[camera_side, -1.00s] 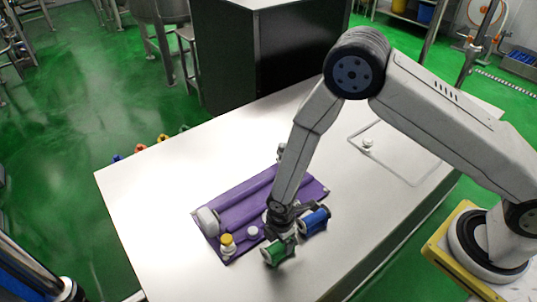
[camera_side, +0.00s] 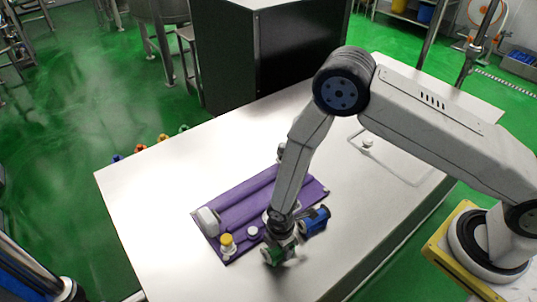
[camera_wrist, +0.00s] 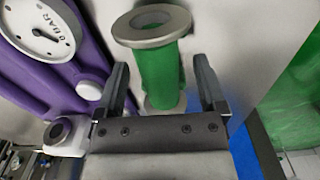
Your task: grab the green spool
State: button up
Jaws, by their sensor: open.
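The green spool (camera_wrist: 160,68) has grey end flanges and shows large in the wrist view, between the two fingers of my gripper (camera_wrist: 165,85). The fingers are open, one on each side of the spool, with a visible gap on both sides. In the side view my gripper (camera_side: 280,243) is low over the table at the green spool (camera_side: 272,256), and partly hides it. The spool is on the white table near the purple mat's front right side.
A blue spool (camera_side: 314,220) stands close to the right of my gripper. The purple mat (camera_side: 262,188) holds a white gauge (camera_wrist: 42,30), a yellow-capped bottle (camera_side: 227,242) and a small white cap (camera_side: 252,232). The white table (camera_side: 150,200) is clear at left.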

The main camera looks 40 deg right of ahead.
jog(key=shift+f, duration=0.25)
dwell(0.7)
grip_shut()
